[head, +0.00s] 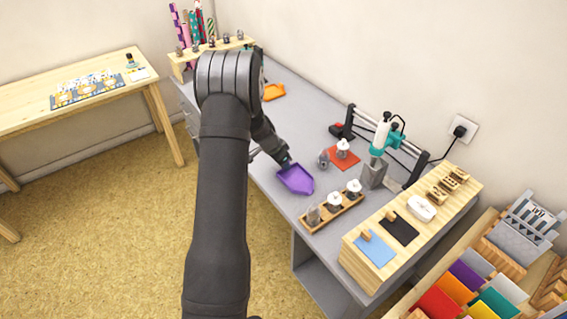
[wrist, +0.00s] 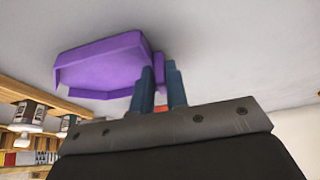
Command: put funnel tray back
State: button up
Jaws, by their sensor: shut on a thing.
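The funnel tray (head: 296,180) is purple and shallow, with raised walls. In the head view it is over the grey desk, near the desk's front edge, left of the wooden bottle rack. My gripper (head: 285,163) is at its far end, partly hidden by my arm. In the wrist view the tray (wrist: 100,66) lies to the left of the blue fingers, and the fingers (wrist: 159,80) are shut on its small end tab (wrist: 158,70). I cannot tell whether the tray touches the desk.
On the grey desk (head: 312,262), a wooden rack (head: 327,214) holds several bottles. A red mat (head: 345,163) with a bottle, a teal-handled press (head: 380,140) and a wooden stand (head: 380,272) are to the right. An orange tray (head: 273,91) lies farther back.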

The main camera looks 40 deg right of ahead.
jog(key=o, duration=0.7)
jog(key=shift+o, duration=0.2)
jog(key=v, duration=1.2)
jog(key=shift+r, duration=0.1)
